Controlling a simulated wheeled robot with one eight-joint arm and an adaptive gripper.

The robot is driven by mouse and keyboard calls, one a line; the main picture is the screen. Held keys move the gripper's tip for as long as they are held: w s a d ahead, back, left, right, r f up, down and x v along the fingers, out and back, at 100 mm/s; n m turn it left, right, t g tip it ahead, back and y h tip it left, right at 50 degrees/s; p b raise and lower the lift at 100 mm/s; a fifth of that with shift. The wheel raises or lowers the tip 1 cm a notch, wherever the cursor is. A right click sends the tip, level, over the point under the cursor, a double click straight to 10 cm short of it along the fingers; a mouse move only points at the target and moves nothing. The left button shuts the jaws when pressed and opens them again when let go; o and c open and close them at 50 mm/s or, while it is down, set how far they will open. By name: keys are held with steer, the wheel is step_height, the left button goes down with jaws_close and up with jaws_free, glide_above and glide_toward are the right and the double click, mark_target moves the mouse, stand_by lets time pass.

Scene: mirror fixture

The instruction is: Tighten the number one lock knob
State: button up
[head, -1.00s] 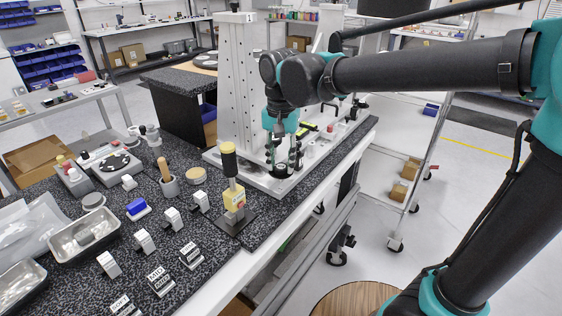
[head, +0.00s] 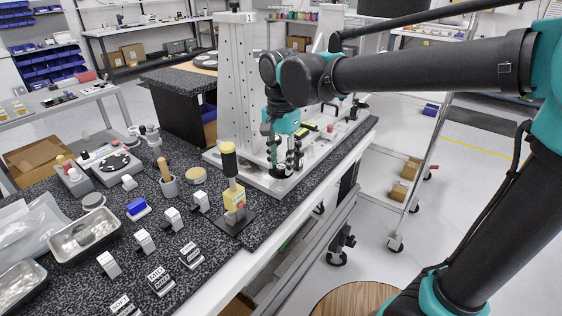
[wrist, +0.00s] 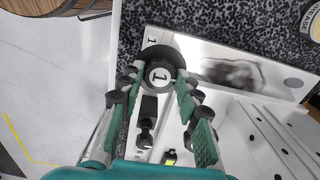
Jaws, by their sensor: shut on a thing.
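The number one lock knob (wrist: 160,76) is a round black knob with a white face marked "1". It sits on the metal base plate (wrist: 225,68), next to a printed "1" on the plate. My gripper (wrist: 158,80) points down at it, with a green-padded finger on either side, shut on the knob. In the head view my gripper (head: 285,164) is at the near end of the fixture base, and the fingers hide most of the knob.
A tall perforated upright (head: 238,85) stands on the base just behind my gripper. Several labelled blocks and metal trays (head: 85,238) fill the bench's left. The bench's front edge is close on the right.

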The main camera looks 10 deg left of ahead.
mark_target(281, 167)
steer(key=o, duration=1.2)
steer(key=shift+c, duration=0.2)
steer(key=shift+r, duration=0.15)
step_height(281, 167, up, 12)
steer(key=shift+s, duration=0.1)
